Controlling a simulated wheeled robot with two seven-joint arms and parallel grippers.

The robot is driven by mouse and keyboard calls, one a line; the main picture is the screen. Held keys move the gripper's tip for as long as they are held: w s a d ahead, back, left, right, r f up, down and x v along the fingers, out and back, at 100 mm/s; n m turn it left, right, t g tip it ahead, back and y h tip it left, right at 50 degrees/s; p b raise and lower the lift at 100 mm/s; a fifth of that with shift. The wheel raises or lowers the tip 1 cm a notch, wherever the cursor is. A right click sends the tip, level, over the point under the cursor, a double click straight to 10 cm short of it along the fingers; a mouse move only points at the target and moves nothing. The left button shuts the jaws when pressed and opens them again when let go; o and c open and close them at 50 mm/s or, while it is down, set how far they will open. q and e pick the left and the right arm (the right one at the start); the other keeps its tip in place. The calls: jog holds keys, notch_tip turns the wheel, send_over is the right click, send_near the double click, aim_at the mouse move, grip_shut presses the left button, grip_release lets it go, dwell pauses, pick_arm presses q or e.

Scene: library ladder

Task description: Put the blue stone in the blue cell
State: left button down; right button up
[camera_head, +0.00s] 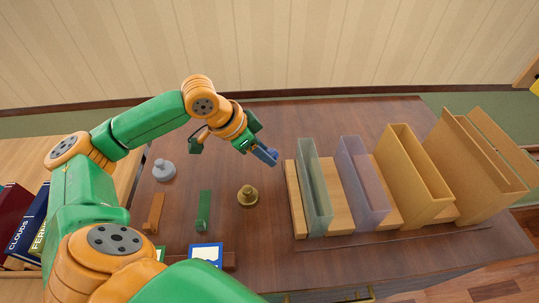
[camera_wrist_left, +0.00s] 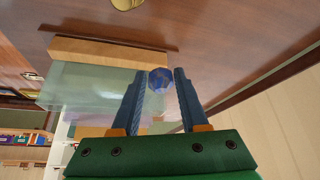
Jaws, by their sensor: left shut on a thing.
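The blue stone (camera_wrist_left: 160,80) is faceted and sits between the fingertips of my left gripper (camera_wrist_left: 160,82) in the left wrist view. In the head view my left gripper (camera_head: 268,156) is shut on it, above the table, just left of the row of cells. The stone is small there and mostly hidden by the fingers. The likely blue cell (camera_head: 358,180) is a see-through bluish-purple bin, second from the left in the row. A see-through greenish cell (camera_head: 314,190) stands nearer the gripper, between it and the bluish one. My right gripper is out of view.
Opaque tan cells (camera_head: 412,170) stand farther right. A wooden end block (camera_head: 294,200) closes the row's left end. A brass weight (camera_head: 247,195), a grey weight (camera_head: 163,170), a green bar (camera_head: 203,211) and an orange bar (camera_head: 154,213) lie on the table's left part.

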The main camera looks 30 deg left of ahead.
pick_arm(q)
send_over(267, 168)
notch_tip(267, 168, down, 5)
jog(key=shift+s+d+f, duration=0.1)
jog(key=shift+w+f+p, duration=0.2)
jog(key=shift+f+p, duration=0.35)
jog(key=shift+f, duration=1.25)
jog(key=shift+s+f, duration=0.1)
jog(key=shift+f, duration=0.05)
jog(key=shift+c, duration=2.1)
grip_release()
